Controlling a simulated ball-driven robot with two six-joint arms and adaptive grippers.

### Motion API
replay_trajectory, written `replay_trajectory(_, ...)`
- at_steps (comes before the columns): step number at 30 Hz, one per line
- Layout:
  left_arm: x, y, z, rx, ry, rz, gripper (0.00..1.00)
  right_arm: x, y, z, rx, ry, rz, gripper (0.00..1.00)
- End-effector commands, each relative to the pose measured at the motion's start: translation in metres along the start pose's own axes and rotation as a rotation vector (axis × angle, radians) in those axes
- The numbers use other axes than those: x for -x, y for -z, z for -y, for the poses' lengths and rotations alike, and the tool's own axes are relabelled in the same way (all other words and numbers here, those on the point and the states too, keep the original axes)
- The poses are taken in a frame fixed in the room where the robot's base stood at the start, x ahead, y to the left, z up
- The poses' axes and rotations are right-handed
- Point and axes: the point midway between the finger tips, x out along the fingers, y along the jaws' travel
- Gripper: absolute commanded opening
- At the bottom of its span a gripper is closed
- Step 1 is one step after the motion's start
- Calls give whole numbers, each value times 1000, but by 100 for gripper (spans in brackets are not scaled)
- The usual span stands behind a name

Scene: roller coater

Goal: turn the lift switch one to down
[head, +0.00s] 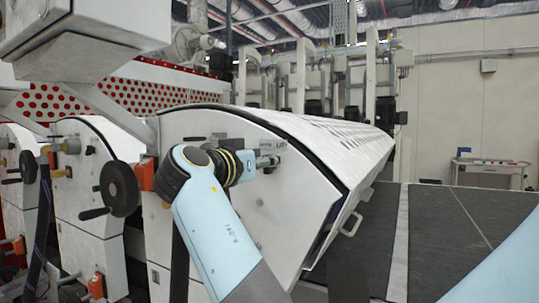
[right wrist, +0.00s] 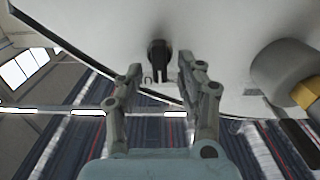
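In the right wrist view my right gripper (right wrist: 162,68) is open, with one finger on each side of a dark switch knob (right wrist: 158,50). The knob's handle points down in that picture, and a faint mark lies beside its end. I see gaps between both fingers and the knob. In the head view the gripper seems to hide the knob. My left gripper is not in view.
Black handwheels (head: 119,188) and orange blocks (head: 97,286) stick out at the left. A grey cylinder with a yellow band (right wrist: 285,75) stands close at the right in the wrist view. A handle (head: 351,224) juts from the cover's lower edge. Dark floor (head: 440,240) is clear at right.

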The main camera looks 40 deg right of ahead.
Motion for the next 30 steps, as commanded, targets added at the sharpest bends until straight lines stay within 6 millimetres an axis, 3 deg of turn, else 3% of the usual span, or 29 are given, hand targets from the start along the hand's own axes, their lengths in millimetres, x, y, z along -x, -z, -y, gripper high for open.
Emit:
replay_trajectory(7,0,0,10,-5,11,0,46,0,-1,0,0,0,1,38)
replay_trajectory(16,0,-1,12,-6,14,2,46,0,-1,0,0,0,1,0)
replay_trajectory(23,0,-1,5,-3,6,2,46,0,-1,0,14,0,1,0)
replay_trajectory(30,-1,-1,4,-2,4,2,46,0,-1,4,284,0,1,0)
